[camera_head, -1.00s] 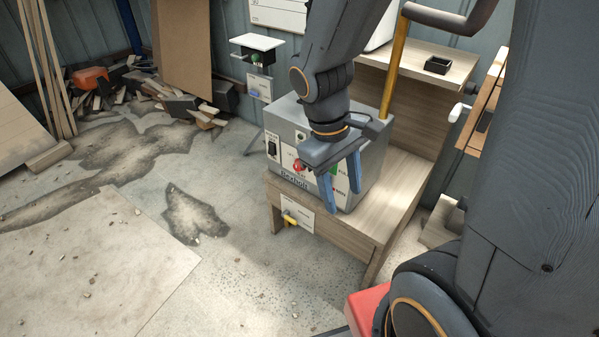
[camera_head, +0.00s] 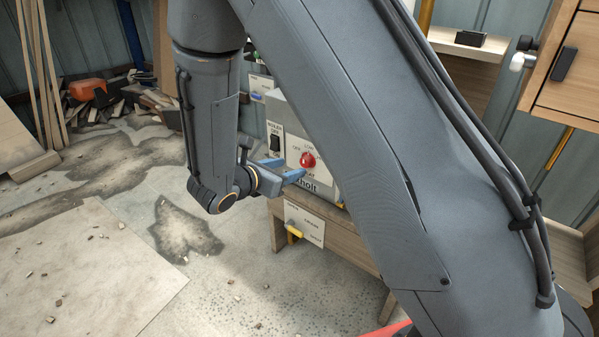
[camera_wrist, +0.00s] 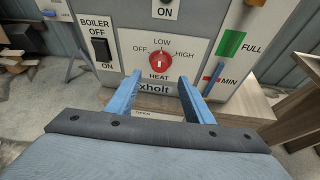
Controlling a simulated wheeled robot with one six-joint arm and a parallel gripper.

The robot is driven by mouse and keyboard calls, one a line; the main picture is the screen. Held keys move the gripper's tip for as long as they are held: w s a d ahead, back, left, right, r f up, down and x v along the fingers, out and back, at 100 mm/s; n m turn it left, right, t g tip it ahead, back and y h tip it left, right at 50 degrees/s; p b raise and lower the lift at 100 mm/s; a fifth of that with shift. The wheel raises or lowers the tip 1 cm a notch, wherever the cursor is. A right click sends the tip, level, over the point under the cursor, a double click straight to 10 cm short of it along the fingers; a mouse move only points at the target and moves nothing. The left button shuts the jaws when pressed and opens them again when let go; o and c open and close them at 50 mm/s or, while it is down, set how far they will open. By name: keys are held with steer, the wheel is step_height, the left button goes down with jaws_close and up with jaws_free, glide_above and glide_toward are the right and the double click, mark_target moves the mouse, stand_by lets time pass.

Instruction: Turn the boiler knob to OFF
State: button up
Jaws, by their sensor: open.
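The grey boiler box (camera_head: 288,108) stands on a wooden bench. Its front panel carries a round red knob (camera_head: 308,160), which also shows in the wrist view (camera_wrist: 159,62), ringed by OFF, LOW and HIGH with HEAT below. A small pale mark near the knob's top seems to face LOW. Left of it is a black rocker switch (camera_wrist: 101,49) labelled BOILER, OFF above and ON below. My gripper (camera_head: 291,169) faces the panel with blue fingers open and empty. In the wrist view the fingers (camera_wrist: 160,82) lie slightly below the knob, one to each side, apparently apart from it.
Green FULL and red MIN marks (camera_wrist: 231,43) are right of the knob. A yellow-handled valve (camera_head: 293,231) with a label is under the box on the bench front. A wooden cabinet (camera_head: 565,65) stands at right. Scrap wood lies at back left; the floor in front is mostly open.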

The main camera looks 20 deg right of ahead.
mark_target(304, 163)
steer(key=b+x, duration=0.1)
steer(key=x, duration=0.6)
steer(key=shift+w+d+f, duration=0.15)
steer(key=shift+w+d, duration=0.05)
steer(key=shift+w, duration=0.05)
steer(key=c, duration=1)
